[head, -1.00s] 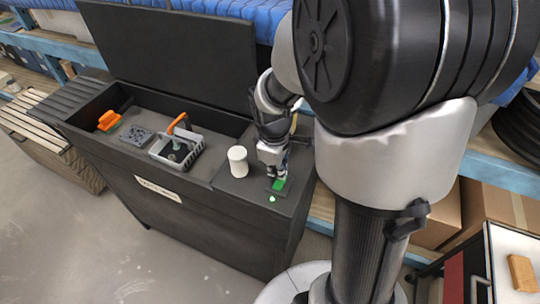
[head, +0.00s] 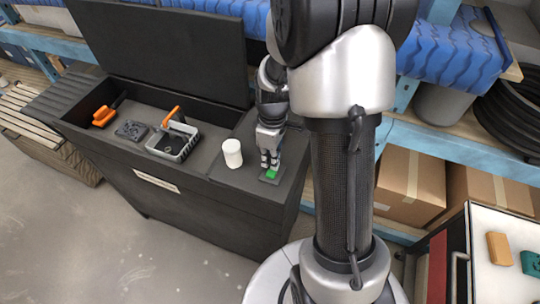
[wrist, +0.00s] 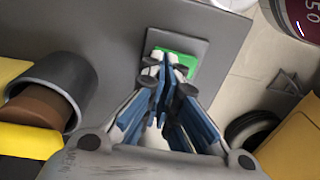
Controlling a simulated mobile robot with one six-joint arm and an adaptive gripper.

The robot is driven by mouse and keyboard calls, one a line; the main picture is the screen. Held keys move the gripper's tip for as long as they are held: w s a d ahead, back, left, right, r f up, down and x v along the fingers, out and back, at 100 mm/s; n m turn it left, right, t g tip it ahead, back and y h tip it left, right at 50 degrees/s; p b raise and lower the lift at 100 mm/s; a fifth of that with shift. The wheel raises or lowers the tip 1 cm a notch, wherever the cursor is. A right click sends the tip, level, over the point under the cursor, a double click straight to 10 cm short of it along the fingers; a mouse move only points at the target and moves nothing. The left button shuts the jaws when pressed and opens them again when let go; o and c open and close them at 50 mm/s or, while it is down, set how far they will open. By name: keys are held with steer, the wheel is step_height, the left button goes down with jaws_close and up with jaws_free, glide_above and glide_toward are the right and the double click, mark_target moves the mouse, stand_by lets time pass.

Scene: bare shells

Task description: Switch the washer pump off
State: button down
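The washer (head: 160,182) is a dark cabinet with its lid raised and a pale label on its front. Its pump switch is a green rocker (head: 271,174) on a dark plate, at the right end of the top. The switch also shows in the wrist view (wrist: 181,59), partly hidden by my fingers. My gripper (head: 269,166) points down at the switch, its fingertips at or just over the green part. In the wrist view the fingers (wrist: 168,66) converge close together with nothing held between them. Whether they touch the switch is unclear. No lit green lamp shows.
A white cylinder (head: 232,153) stands left of my gripper on the washer top. The open basin holds a grey basket (head: 172,143) with an orange handle, a dark grate (head: 131,130) and an orange-handled tool (head: 104,115). Shelving with cardboard boxes (head: 410,185) stands at right.

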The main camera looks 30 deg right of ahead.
steer(key=shift+s+a+f, duration=0.1)
steer(key=shift+s+f, duration=0.1)
steer(key=shift+f, duration=0.1)
steer(key=shift+s+a, duration=0.35)
steer(key=shift+s, duration=0.05)
steer(key=shift+w+a+r+p, duration=0.1)
steer(key=shift+r+p, duration=0.2)
steer(key=shift+r, duration=0.1)
step_height(320, 180, up, 13)
steer(key=w+d+p, duration=0.2)
steer(key=d+p, duration=0.1)
steer(key=p, duration=0.2)
steer(key=s+a+r+m+t+b, duration=0.2)
steer(key=s+a+r, duration=0.3)
steer(key=s, duration=0.3)
steer(key=s+a+r+m+t+b, duration=0.1)
steer(key=s+a+r+m+t, duration=0.2)
steer(key=s, duration=0.6)
steer(key=a+r+m, duration=0.2)
steer(key=shift+s+a+m+h+b, duration=0.15)
steer(key=shift+a+m+h+b, duration=0.15)
steer(key=shift+a+b, duration=0.05)
steer(key=c, duration=2.3)
jaws_free()
